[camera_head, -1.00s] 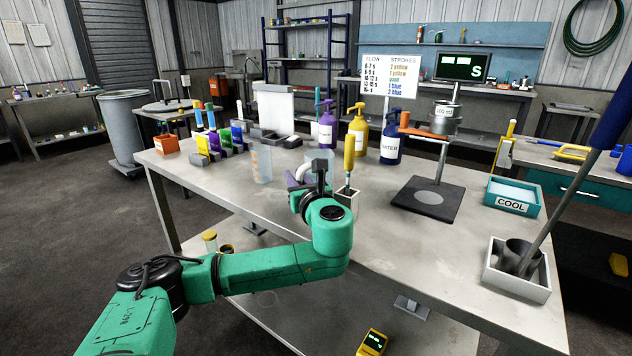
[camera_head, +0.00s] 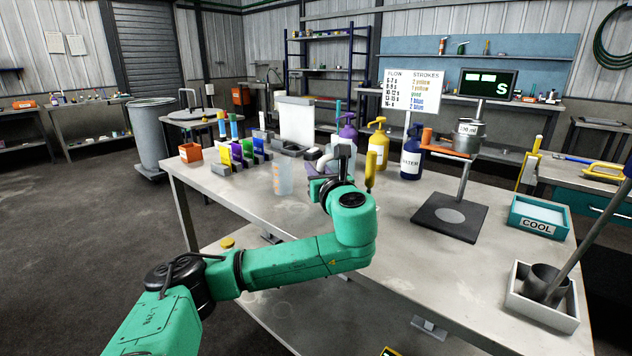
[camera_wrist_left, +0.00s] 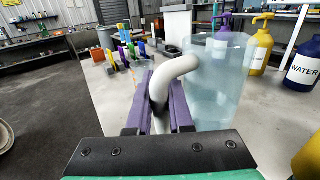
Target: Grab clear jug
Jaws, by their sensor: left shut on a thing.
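The clear jug is a see-through, bluish vessel with a thick white curved handle (camera_wrist_left: 172,78). Its body (camera_wrist_left: 217,85) fills the right middle of the left wrist view. My left gripper (camera_wrist_left: 160,105) has its purple fingers shut on the handle, one on each side. In the head view the left gripper (camera_head: 320,172) is over the middle of the table, and the white handle (camera_head: 325,161) shows above its fingers. My right gripper is out of view.
A clear measuring beaker (camera_head: 284,180) stands just left of the gripper. Purple (camera_head: 347,131), yellow (camera_head: 377,150) and blue (camera_head: 411,158) pump bottles stand behind. A black-based stand (camera_head: 450,217) is to the right.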

